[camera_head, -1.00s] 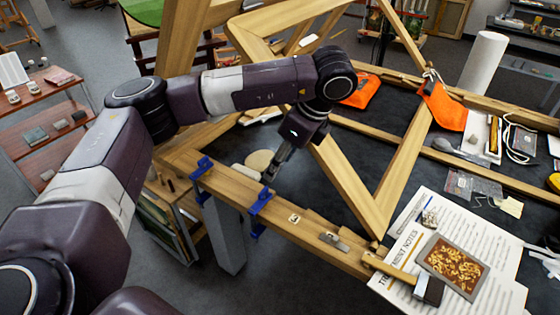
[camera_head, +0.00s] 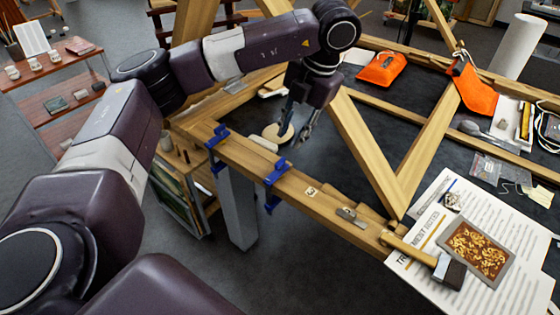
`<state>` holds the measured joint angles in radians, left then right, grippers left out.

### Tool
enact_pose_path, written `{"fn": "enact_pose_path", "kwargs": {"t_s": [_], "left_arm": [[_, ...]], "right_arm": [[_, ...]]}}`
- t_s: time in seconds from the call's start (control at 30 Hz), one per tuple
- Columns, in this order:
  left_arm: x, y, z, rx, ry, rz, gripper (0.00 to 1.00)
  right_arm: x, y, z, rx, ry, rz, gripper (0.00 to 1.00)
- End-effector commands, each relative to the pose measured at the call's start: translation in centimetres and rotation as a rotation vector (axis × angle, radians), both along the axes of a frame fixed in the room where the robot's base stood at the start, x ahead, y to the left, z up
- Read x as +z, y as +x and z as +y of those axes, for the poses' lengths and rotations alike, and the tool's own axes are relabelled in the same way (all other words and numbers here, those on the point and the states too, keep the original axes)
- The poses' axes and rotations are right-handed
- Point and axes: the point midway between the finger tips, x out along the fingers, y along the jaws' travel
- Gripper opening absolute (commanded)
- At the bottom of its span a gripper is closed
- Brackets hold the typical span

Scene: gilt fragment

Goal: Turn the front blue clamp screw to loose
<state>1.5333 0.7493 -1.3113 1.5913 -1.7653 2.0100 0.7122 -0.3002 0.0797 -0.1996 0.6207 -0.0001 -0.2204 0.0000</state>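Two blue clamps sit on the wooden beam at the near edge of the work frame. One blue clamp (camera_head: 217,137) is further left, and the other blue clamp (camera_head: 276,173) is nearer the middle, with a lower part hanging below the beam (camera_head: 325,209). My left gripper (camera_head: 295,138) is above and behind the middle clamp, pointing down. Its two fingers are spread with nothing between them, and it looks apart from the clamp. The clamp screws are too small to tell how far they are turned. My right gripper is not in view.
Diagonal wooden bars (camera_head: 368,150) rise right of my gripper. Orange cloths (camera_head: 381,70) lie further back.

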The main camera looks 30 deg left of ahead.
Motion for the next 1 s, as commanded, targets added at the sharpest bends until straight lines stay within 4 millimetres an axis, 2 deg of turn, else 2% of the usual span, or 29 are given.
{"fn": "enact_pose_path", "kwargs": {"t_s": [0.03,0.2,1.0], "left_arm": [[-0.4,0.0,0.2,-0.100,-0.013,0.026,0.25],[-0.7,0.0,0.6,-0.467,-0.053,0.115,0.25],[-1.6,0.0,2.3,-1.967,-0.152,0.343,0.25]], "right_arm": [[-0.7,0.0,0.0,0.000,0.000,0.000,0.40],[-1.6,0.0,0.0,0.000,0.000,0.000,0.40],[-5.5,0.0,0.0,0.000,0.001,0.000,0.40]]}}
